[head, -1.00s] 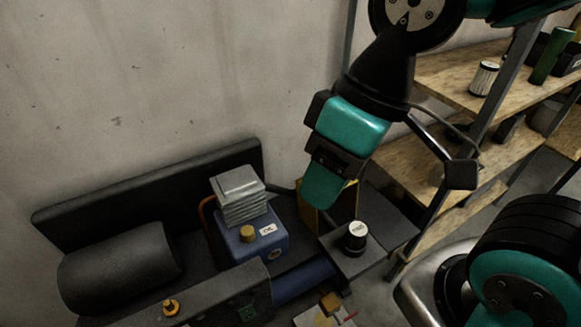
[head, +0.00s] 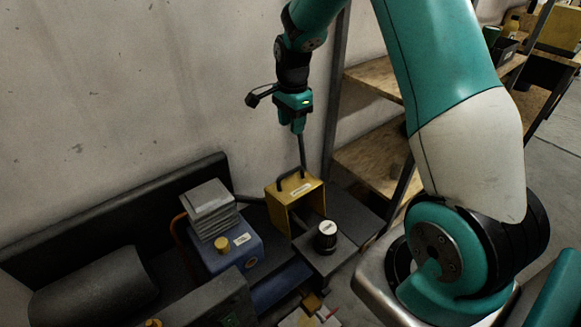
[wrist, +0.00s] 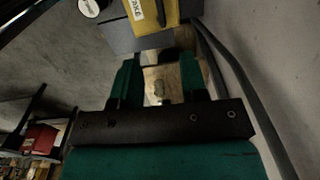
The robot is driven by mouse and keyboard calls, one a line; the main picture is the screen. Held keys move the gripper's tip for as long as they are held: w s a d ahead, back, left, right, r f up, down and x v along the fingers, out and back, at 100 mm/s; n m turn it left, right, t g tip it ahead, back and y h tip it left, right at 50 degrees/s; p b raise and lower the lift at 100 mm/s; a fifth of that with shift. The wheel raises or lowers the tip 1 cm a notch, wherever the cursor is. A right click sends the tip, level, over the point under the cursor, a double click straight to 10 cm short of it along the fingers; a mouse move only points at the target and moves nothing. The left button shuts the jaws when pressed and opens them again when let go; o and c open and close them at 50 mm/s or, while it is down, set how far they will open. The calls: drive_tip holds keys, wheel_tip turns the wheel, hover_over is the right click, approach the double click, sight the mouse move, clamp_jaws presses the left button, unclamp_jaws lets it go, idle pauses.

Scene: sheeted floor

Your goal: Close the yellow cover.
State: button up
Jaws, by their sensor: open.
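The yellow cover (head: 306,188) is a boxy hood with a white label and a black handle on top. It stands upright on the dark bench, and its hollow side faces the front. A black round part with a white top (head: 326,232) sits in front of it on a grey block. My gripper (head: 298,130) points down above and behind the cover, apart from it, open and empty. In the wrist view the two green fingers of my gripper (wrist: 160,75) are spread, and part of the yellow cover (wrist: 150,17) shows at the top edge.
A blue box (head: 240,245) with a yellow cap stands left of the cover, with stacked grey plates (head: 208,208) on it. A wooden shelf (head: 375,155) and its dark posts stand to the right. The wall is close behind.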

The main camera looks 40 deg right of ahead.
wheel_tip(320, 180, down, 16)
drive_tip(key=shift+w+a+r+p, duration=0.1)
drive_tip(key=shift+w+p, duration=0.05)
drive_tip(key=shift+p, duration=0.6)
clamp_jaws()
